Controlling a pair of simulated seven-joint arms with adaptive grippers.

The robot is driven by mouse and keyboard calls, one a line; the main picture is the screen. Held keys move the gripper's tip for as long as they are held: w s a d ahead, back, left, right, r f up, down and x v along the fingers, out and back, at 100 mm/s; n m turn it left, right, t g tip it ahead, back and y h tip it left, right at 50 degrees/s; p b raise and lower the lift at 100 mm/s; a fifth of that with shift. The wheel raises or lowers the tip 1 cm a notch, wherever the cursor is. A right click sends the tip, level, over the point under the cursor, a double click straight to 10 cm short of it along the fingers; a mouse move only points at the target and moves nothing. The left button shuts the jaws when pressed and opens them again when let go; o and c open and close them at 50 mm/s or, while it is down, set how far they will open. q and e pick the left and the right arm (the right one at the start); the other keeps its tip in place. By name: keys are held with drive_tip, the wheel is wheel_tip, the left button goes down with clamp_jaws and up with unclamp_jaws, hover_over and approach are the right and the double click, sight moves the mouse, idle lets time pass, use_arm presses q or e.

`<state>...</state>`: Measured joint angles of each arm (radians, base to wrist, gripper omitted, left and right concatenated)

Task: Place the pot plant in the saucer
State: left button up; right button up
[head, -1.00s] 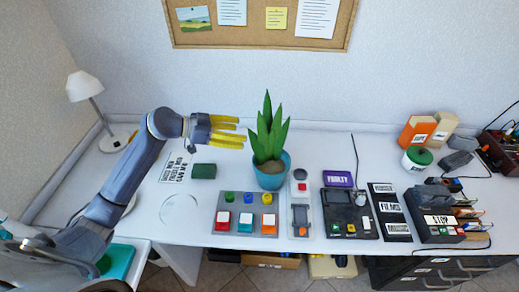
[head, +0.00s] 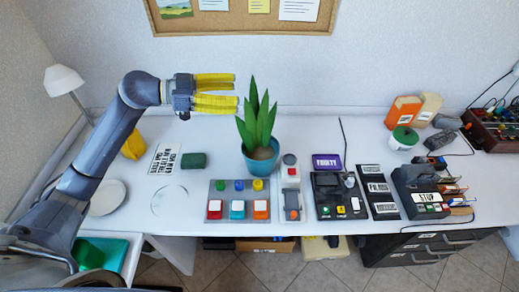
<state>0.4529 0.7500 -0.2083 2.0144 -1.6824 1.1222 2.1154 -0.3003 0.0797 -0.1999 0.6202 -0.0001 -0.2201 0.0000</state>
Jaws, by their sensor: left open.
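The pot plant, with spiky green leaves (head: 257,120) in a blue pot (head: 261,167), stands upright on the white table, just behind the button panel. My left gripper (head: 236,92), with yellow fingers, is open and empty. It points right, close to the left of the leaf tips in the picture, and is above the pot's level. A pale round white saucer-like dish (head: 108,197) lies at the left, beside my arm. A thin ring (head: 170,201) lies to its right; I cannot tell whether it is a clear dish or a mark. My right gripper is not in view.
The button panel (head: 239,210) and a grey device (head: 291,188) sit in front of and beside the pot. A dark green block (head: 194,160) and a lettered card (head: 164,159) lie left of it. A lamp (head: 63,80) stands far left. More devices fill the right.

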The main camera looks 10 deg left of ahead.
use_arm(q)
drive_tip(key=s+r+n+t+h, duration=0.2)
drive_tip(key=r+t+h, duration=0.1)
drive_tip(key=r, duration=0.8)
drive_tip(key=s+r+n+t+h, duration=0.2)
drive_tip(key=r+t, duration=0.2)
drive_tip(key=r, duration=0.8)
drive_tip(key=n+g+y, duration=0.2)
drive_tip(key=n+y, duration=0.2)
drive_tip(key=y, duration=0.9)
hover_over(265, 86)
drive_tip(key=s+a, duration=0.9)
drive_tip(key=s, duration=0.3)
wheel_tip(265, 86, down, 21)
drive_tip(key=x, duration=1.7)
drive_tip(key=shift+w+d+r, duration=0.2)
drive_tip(key=shift+r, duration=0.05)
drive_tip(key=shift+c, duration=0.3)
clamp_jaws()
